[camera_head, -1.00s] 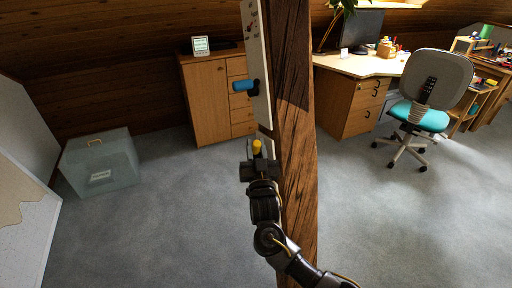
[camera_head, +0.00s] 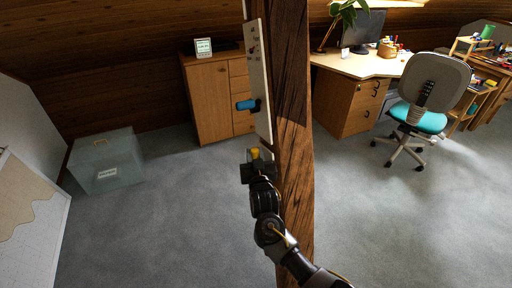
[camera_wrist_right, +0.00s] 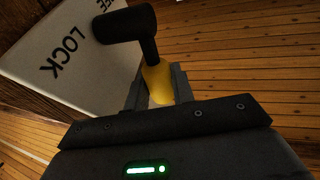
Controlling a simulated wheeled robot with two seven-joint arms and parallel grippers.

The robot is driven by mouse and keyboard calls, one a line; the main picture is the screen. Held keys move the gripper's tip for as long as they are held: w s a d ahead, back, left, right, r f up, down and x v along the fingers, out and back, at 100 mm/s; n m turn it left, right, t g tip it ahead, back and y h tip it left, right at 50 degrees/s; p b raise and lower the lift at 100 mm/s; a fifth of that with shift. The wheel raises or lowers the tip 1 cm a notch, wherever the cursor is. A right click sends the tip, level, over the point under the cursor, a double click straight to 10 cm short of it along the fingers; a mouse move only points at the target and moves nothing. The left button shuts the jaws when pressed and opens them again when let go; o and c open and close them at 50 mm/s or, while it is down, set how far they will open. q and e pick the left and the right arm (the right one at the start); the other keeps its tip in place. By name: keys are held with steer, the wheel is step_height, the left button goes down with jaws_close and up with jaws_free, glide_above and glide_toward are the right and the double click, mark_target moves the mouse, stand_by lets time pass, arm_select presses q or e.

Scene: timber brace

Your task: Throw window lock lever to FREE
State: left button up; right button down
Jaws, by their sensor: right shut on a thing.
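The yellow grip of a lever (camera_wrist_right: 158,82) sits between the fingers of my right gripper (camera_wrist_right: 158,90), which is shut on it. The lever's black arm and hub (camera_wrist_right: 125,23) rise from the grip in the right wrist view. Behind them is a white plate (camera_wrist_right: 70,45) with the word LOCK and a partly cut-off word ending in "EE" near the top edge. In the head view my right gripper (camera_head: 257,168) is at the left side of the timber post, with the yellow grip (camera_head: 255,153) just above it. My left gripper is not in view.
A timber post (camera_head: 292,150) stands close in front, with a white panel (camera_head: 257,75) and a blue handle (camera_head: 246,104) above my gripper. A wooden cabinet (camera_head: 210,100), clear box (camera_head: 105,160), desk (camera_head: 345,95) and chair (camera_head: 425,100) stand farther back. Grey carpet is open on both sides.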

stand_by(0.3)
steer(key=c, duration=1.5)
jaws_free()
steer(key=s, duration=0.3)
steer(key=s+b, duration=0.1)
steer(key=s, duration=0.3)
steer(key=s+b, duration=0.1)
steer(key=s, duration=0.2)
steer(key=shift+s+d+f, duration=0.25)
steer(key=shift+s, duration=0.1)
